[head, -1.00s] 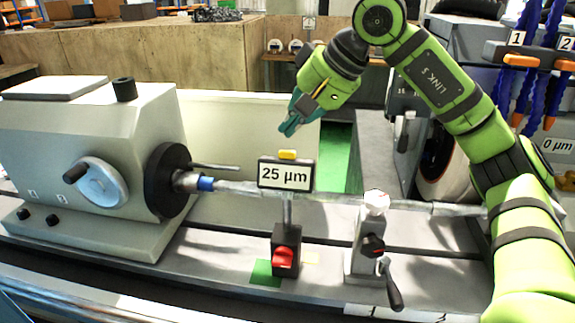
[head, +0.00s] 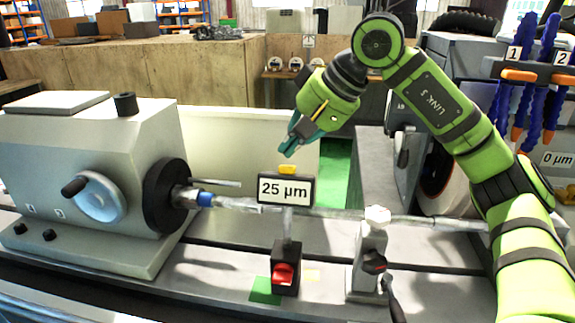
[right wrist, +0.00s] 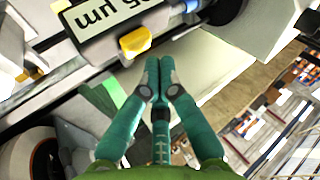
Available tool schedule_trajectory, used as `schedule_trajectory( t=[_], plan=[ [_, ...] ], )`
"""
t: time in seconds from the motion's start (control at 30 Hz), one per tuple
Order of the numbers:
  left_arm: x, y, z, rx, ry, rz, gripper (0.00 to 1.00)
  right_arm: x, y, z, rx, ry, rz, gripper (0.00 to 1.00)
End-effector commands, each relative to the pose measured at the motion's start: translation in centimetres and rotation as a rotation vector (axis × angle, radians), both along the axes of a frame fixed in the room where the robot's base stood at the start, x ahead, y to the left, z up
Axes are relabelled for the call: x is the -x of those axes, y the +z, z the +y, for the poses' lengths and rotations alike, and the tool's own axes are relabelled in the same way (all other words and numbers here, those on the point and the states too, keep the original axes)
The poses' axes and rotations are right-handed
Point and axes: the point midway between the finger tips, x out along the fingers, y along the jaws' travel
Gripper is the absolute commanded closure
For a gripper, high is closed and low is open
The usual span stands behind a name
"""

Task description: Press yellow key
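The yellow key (head: 287,169) sits on top of the gauge display (head: 285,189), which reads 25 µm and stands on a post in front of the shaft. The key also shows in the right wrist view (right wrist: 136,42), just beyond the fingertips and to their left. My right gripper (head: 286,152) is above the key with its teal fingers pointing down, a small gap apart from it. In the right wrist view its two fingertips (right wrist: 159,62) are together with nothing between them. My left gripper is in neither view.
The shaft (head: 330,213) runs from the grey headstock (head: 90,180) at left toward the right. A red switch (head: 283,274) is on the gauge's base. A stand with a white knob (head: 377,215) is at its right. Blue hoses (head: 548,70) hang at upper right.

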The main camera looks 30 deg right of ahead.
Motion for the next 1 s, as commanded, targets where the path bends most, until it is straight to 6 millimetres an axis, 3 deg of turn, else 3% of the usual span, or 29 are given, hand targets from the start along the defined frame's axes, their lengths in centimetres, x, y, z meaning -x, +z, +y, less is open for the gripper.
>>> schedule_trajectory(
  t=[1.0],
  plan=[
    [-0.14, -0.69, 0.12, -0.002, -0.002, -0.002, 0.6, 0.25, -0.8, 0.2, 0.0, 0.0, 0.0, 1.0]
  ],
)
